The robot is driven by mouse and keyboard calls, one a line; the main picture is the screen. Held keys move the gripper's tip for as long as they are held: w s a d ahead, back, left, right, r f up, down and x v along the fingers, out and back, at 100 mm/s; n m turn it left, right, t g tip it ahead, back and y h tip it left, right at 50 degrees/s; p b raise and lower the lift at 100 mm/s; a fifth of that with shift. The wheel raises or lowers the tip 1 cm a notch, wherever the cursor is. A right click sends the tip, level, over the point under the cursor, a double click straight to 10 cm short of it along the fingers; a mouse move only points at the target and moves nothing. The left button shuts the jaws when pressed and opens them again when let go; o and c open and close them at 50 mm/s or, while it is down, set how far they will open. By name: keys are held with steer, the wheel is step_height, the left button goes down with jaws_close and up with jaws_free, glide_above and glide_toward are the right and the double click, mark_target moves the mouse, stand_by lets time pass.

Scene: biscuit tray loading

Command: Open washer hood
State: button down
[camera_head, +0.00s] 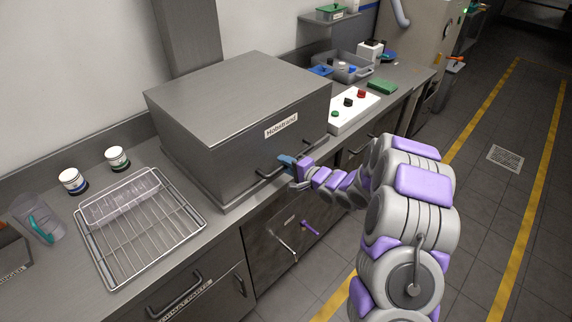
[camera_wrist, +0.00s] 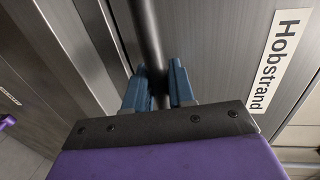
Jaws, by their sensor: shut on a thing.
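The washer hood (camera_head: 240,105) is a large grey metal box on the counter, with a "Hobstrand" label (camera_head: 281,126) on its front; the label also shows in the wrist view (camera_wrist: 279,60). Its bottom edge looks down against the base, so it appears closed. A dark bar handle (camera_head: 266,173) runs along the hood's front. My gripper (camera_head: 287,161) is at the middle of this handle. In the wrist view, the blue fingers of my gripper (camera_wrist: 158,88) are shut on the handle bar (camera_wrist: 147,35), one on each side. The inside of the hood is hidden.
A wire rack (camera_head: 140,222) and two jars (camera_head: 73,181) stand left of the hood. A white button box (camera_head: 352,112) with red, black and green buttons stands to the right. A column (camera_head: 187,30) rises behind the hood. Floor is open at the right.

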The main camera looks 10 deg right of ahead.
steer(key=shift+s+f, duration=0.1)
step_height(320, 180, up, 32)
steer(key=p, duration=3.2)
steer(key=shift+p, duration=0.3)
steer(key=shift+f, duration=0.15)
steer(key=c, duration=1.1)
jaws_free()
steer(key=b+v, duration=0.2)
steer(key=v, duration=1.5)
steer(key=shift+d, duration=0.2)
